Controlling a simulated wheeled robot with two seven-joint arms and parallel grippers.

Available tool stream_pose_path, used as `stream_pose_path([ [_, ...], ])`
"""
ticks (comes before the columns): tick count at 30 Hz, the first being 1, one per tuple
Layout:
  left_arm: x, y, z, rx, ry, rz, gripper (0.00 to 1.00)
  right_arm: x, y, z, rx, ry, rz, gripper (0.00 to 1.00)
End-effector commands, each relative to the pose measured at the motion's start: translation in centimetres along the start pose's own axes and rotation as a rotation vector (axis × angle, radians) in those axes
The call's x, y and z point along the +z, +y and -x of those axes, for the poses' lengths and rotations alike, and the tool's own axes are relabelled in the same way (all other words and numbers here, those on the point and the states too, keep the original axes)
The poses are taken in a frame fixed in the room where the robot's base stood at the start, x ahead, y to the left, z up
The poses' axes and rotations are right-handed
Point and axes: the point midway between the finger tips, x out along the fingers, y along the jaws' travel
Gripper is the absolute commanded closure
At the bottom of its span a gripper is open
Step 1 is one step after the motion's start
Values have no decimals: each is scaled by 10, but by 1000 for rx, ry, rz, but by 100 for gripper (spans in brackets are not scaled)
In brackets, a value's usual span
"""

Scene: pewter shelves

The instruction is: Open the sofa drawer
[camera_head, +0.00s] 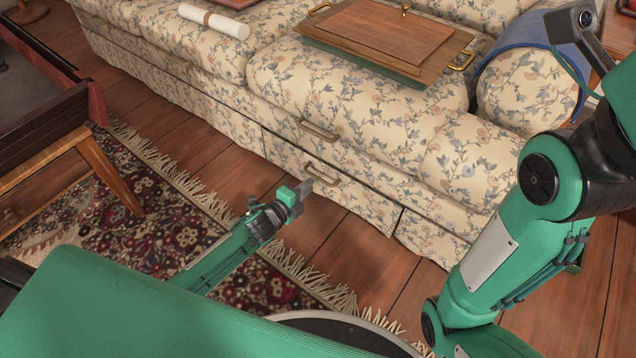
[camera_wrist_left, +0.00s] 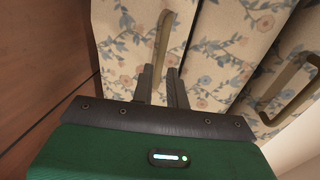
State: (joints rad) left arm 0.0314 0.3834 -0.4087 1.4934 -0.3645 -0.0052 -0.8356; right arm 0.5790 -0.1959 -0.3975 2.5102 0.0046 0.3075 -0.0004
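The floral sofa drawer (camera_head: 355,196) is in the lower front of the sofa and looks flush with it. Its brass handle (camera_head: 322,176) lies just beyond my left gripper (camera_head: 303,190). In the left wrist view, the handle (camera_wrist_left: 162,42) stands ahead of the left fingers (camera_wrist_left: 162,78), roughly in line with the gap between them. The fingers are apart with nothing between them; I see no contact with the handle. My right arm shows at the right of the head view, but its gripper is not in view.
Another brass handle (camera_head: 318,130) sits above on the sofa front. A wooden board (camera_head: 380,32) and a paper roll (camera_head: 214,20) lie on the seat. A fringed rug (camera_head: 165,232) and a wooden table (camera_head: 45,125) are at left. Bare floor (camera_head: 345,250) lies before the drawer.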

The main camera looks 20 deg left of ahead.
Motion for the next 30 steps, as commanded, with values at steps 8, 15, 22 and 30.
stream_pose_path([
  [8, 0, 3, -44, -2, 0, 0, 85, -10, -5, 18, 5, 15, -2, 100],
  [15, 0, 1, -59, 1, 0, 0, 85, -11, -7, 22, 4, 12, -4, 100],
  [22, 0, 0, -60, 1, 0, 1, 85, -12, -6, 19, 13, 19, -9, 100],
  [30, 0, 0, -60, 1, 0, 1, 100, -12, -7, 18, 14, 23, -11, 100],
])
